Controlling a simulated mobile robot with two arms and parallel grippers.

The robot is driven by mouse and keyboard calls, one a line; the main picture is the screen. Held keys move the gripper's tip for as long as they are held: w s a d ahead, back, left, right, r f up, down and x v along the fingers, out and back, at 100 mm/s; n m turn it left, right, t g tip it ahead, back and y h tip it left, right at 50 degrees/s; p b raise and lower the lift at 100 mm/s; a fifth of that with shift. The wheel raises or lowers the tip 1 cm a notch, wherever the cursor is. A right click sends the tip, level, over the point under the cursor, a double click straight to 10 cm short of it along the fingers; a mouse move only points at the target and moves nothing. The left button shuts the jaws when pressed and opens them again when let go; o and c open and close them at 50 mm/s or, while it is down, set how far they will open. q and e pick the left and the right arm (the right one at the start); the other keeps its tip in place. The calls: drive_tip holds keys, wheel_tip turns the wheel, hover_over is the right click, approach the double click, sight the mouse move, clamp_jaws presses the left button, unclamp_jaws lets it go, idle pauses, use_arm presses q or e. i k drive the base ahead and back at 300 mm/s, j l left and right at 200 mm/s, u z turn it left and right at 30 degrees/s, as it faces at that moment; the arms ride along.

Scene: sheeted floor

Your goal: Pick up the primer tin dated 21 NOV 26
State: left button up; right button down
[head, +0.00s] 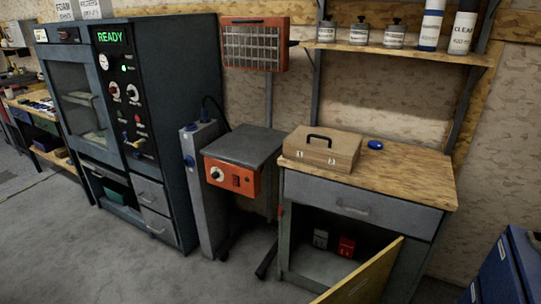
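Three small grey tins with dark tops and pale labels stand in a row on the wooden wall shelf: a left tin (326,32), a middle tin (359,33) and a right tin (394,36). Their labels are too small to read, so I cannot tell which is a primer tin or which bears 21 NOV 26. A grey-white container (320,239) and a red container (346,247) stand inside the open cabinet below the workbench; their markings are unreadable too. Neither of my grippers shows in the head view.
The wooden shelf (430,53) also bears tall bottles (461,30) at right. A tan toolbox (321,150) and a blue object (375,145) lie on the workbench (420,178). The yellow cabinet door (365,275) stands open. A large oven (150,120) is at left. Floor (90,260) is clear front-left.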

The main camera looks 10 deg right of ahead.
sight(394, 38)
drive_tip(key=j+z, duration=0.15)
drive_tip(key=z, duration=0.3)
drive_tip(key=j+z, duration=0.15)
drive_tip(key=z, duration=0.3)
drive_tip(key=j+z, duration=0.1)
drive_tip(key=z, duration=0.35)
